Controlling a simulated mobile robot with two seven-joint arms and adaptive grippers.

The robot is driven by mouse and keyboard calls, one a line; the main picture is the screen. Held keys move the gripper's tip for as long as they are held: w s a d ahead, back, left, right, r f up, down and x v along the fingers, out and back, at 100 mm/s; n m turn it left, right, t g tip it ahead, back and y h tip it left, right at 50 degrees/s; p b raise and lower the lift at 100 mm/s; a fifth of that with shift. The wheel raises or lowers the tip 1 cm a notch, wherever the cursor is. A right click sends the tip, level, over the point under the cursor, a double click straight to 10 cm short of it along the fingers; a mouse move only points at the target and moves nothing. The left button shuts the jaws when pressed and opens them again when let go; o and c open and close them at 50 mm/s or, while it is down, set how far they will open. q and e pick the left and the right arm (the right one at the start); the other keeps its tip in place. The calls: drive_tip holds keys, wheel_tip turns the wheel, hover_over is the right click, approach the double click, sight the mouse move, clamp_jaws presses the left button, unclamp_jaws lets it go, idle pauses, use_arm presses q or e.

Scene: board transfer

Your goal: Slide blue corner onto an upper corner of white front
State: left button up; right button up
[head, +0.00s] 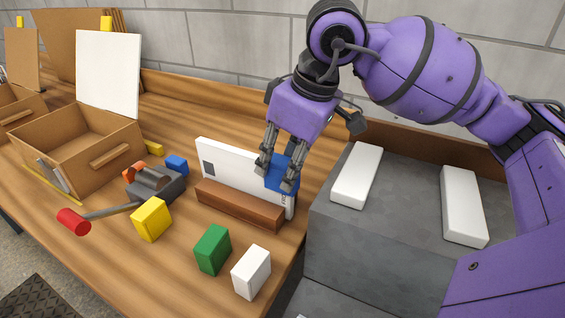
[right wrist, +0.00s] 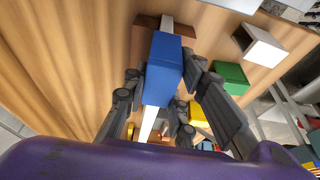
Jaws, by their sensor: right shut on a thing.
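My right gripper (head: 277,172) is shut on the blue corner (head: 281,181), a blue block, at the right end of the white front. The white front (head: 228,158) is a thin upright panel standing in a brown slotted block (head: 238,203). In the right wrist view, the fingers (right wrist: 165,85) flank the blue corner (right wrist: 163,65), which covers part of the panel's top edge; the white front (right wrist: 148,122) shows on both sides of it. I cannot tell how far the corner is seated. My left gripper is not in view.
Yellow (head: 151,219), green (head: 212,250) and white (head: 251,271) blocks stand in front. A red-headed mallet (head: 74,221) lies left. A small blue block (head: 177,165) sits behind the grey holder. An open brown box (head: 75,150) is at left; a grey stand (head: 400,195) is at right.

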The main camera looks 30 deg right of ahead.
drive_tip(key=o, duration=1)
drive_tip(key=v, duration=1.2)
